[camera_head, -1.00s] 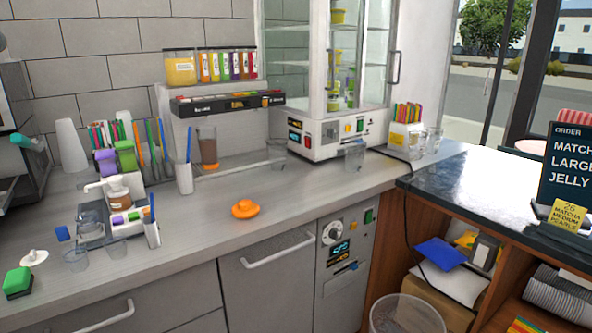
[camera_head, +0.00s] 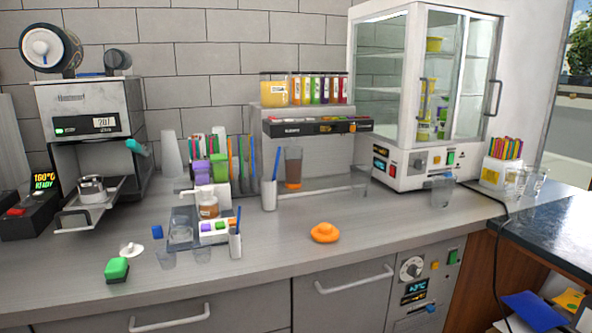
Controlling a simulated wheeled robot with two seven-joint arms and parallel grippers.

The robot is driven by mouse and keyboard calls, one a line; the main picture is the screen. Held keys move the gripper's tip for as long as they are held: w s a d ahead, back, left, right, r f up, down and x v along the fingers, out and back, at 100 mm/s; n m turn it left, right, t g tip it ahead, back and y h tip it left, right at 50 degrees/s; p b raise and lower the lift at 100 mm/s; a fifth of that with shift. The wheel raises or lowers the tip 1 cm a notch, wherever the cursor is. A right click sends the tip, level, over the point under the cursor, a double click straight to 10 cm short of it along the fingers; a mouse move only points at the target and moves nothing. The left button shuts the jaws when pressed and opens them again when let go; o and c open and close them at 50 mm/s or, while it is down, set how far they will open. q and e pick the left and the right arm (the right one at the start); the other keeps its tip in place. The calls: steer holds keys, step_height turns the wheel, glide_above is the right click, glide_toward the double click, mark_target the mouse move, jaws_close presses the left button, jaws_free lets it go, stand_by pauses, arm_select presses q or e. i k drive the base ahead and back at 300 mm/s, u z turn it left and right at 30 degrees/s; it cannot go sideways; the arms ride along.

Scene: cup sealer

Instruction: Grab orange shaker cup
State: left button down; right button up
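A small bright orange object (camera_head: 324,234) with a wide rim and a rounded top sits alone near the front of the grey counter (camera_head: 375,235). It looks low, more like a lid or cap than a tall cup. A tall, see-through cup (camera_head: 293,168) with a brown-orange lower part stands farther back, in front of the shelf unit. I cannot tell which of the two is the orange shaker cup. Neither of my grippers shows in the head view.
A white pen holder (camera_head: 269,195) stands left of the tall cup. A caddy with a pump bottle (camera_head: 208,207) and clear cups are farther left, near a green-topped block (camera_head: 117,270). A glass cabinet (camera_head: 408,160) stands right. The counter around the orange object is clear.

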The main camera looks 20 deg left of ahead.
mark_target(294, 154)
steer(key=z, duration=1.4)
steer(key=i, duration=1.65)
steer(key=u, duration=1.95)
